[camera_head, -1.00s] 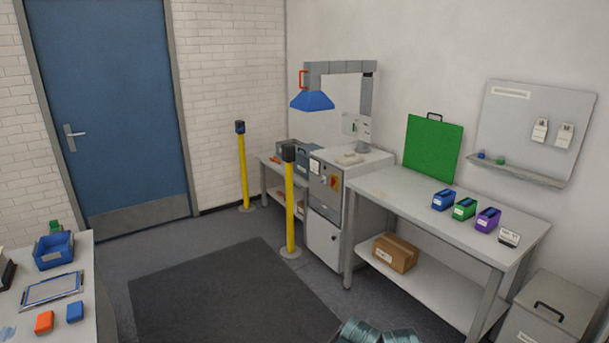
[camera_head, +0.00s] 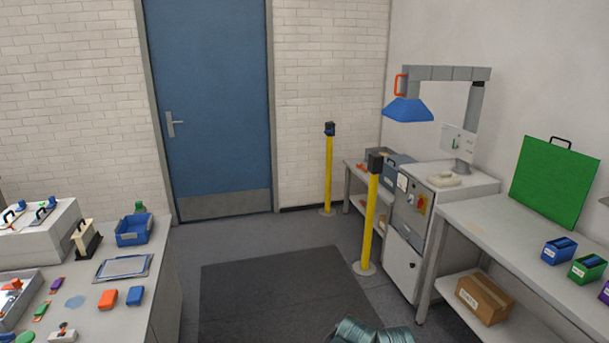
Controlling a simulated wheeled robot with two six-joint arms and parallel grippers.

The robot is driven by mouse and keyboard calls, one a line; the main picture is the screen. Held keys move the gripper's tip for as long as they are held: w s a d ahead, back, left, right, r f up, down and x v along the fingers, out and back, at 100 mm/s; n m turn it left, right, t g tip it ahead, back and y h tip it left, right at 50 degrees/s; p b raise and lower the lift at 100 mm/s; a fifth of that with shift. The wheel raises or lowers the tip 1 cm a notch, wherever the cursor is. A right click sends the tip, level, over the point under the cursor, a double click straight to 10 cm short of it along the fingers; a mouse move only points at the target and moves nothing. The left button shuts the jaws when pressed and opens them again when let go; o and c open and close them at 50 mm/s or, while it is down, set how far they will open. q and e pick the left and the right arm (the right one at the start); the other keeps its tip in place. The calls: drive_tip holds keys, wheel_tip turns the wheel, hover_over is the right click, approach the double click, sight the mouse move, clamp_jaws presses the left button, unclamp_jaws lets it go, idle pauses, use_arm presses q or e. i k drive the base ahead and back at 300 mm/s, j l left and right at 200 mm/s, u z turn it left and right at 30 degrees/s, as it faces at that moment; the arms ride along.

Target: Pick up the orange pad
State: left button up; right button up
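The orange pad (camera_head: 107,299) lies on the left workbench (camera_head: 150,310), near its right edge. A blue pad (camera_head: 135,296) of like size lies just right of it. An orange piece also shows inside a tray (camera_head: 12,300) at the far left.
A blue bin (camera_head: 134,229), a framed tablet-like panel (camera_head: 123,267) and small coloured parts share the left bench. Yellow posts (camera_head: 370,225) stand before a grey cabinet (camera_head: 410,230).

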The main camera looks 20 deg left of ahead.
sight(108, 299)
drive_tip(key=i+j+u, duration=0.1)
drive_tip(key=i+u, duration=0.45)
drive_tip(key=u, duration=0.2)
drive_tip(key=i+u, duration=0.75)
drive_tip(key=i+l+u, duration=0.15)
drive_tip(key=u, duration=0.3)
drive_tip(key=i+l+u, duration=0.25)
drive_tip(key=u, duration=0.15)
drive_tip(key=i+l+u, duration=0.15)
drive_tip(key=l+u, duration=0.25)
drive_tip(key=i+l+u, duration=0.2)
drive_tip(key=u, duration=0.2)
drive_tip(key=i+l+u, duration=0.15)
drive_tip(key=l+u, duration=0.3)
drive_tip(key=l, duration=0.2)
drive_tip(key=l+u, duration=0.95)
drive_tip(key=l, duration=0.35)
